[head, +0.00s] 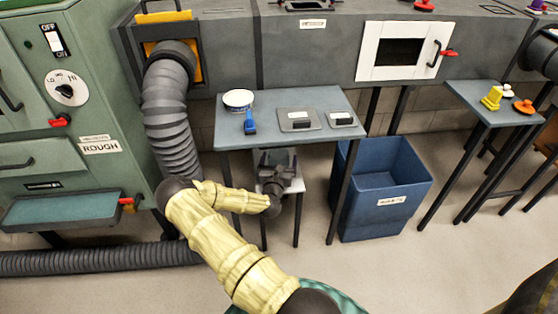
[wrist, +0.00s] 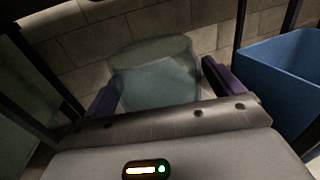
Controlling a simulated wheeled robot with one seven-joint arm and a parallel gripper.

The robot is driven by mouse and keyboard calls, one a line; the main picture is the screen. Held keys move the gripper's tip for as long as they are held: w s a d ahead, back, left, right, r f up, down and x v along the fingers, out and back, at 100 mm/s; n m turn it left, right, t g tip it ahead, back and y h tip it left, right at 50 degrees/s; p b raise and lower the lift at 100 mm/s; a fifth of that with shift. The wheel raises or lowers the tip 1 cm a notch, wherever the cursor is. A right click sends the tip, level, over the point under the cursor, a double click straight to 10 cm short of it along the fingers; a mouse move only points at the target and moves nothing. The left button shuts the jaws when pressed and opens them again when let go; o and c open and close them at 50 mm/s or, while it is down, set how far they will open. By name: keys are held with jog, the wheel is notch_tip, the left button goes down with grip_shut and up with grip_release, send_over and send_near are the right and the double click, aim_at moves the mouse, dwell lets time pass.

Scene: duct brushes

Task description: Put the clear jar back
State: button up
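A clear, see-through jar (wrist: 155,72) stands out faintly between the two purple fingers of my gripper (wrist: 160,88) in the wrist view. The fingers are wide apart, one at each side of the jar. Their inner faces are at or very near its edges, and I cannot tell whether they press on it. In the head view my gripper (head: 277,172) is low, under the small grey table (head: 290,100), with a pale surface (head: 262,187) close by. The jar is not clear to make out in that view.
A blue bin (head: 385,195) stands right of the table, and shows at the right in the wrist view (wrist: 285,75). A white tub (head: 238,99), a blue brush (head: 250,124) and two flat pads are on the table. Dark table legs flank my gripper.

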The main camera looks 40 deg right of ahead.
jog(key=shift+r, duration=0.2)
jog(key=p+v, duration=0.2)
jog(key=v, duration=1)
jog(key=shift+f, duration=0.1)
